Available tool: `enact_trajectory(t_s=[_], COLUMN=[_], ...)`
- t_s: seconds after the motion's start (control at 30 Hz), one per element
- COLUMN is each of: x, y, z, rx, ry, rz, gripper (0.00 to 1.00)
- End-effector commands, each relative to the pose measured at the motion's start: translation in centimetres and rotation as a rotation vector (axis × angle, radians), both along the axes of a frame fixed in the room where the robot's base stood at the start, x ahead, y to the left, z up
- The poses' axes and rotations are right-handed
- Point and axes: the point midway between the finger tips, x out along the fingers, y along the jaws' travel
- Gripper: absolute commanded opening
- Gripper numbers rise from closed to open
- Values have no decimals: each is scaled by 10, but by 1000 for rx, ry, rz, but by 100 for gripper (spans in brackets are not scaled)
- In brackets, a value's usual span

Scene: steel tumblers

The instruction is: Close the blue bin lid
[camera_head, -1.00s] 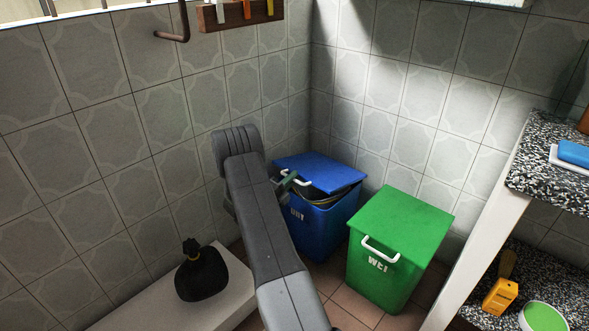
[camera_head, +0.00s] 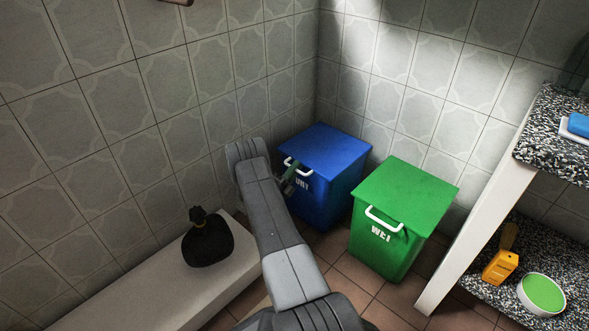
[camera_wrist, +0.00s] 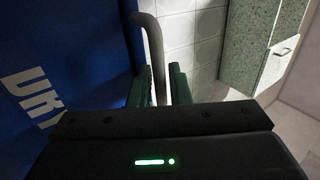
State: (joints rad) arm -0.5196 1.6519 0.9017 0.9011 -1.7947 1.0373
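The blue bin (camera_head: 328,200) stands in the corner. Its blue lid (camera_head: 325,150) lies flat on top, with no gap visible from here. A white handle (camera_head: 299,167) is at the lid's front edge. My gripper (camera_head: 290,182) is at this handle, partly hidden by my arm. In the wrist view, the bin's blue lettered front (camera_wrist: 65,70) fills the left side. The curved handle (camera_wrist: 153,45) runs down between my gripper's green fingers (camera_wrist: 160,85), which look closed about it; their exact contact is hard to see.
A green lidded bin (camera_head: 405,215) stands close on the right. A black bottle (camera_head: 208,240) sits on a pale ledge (camera_head: 150,285) at left. A speckled shelf unit (camera_head: 555,145) stands at far right. Tiled walls close in behind the blue bin.

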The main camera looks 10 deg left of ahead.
Motion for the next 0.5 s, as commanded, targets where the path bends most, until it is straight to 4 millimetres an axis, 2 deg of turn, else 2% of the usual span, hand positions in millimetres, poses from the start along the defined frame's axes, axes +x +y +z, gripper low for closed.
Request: enact_trajectory(t_s=[0.27,0.37,0.5], x=[1,1,1], y=[-1,-1,-1], z=[5,18,46], rx=[1,1,2], ry=[1,0,-1], rz=[-1,-2,-1], gripper=[21,21,21])
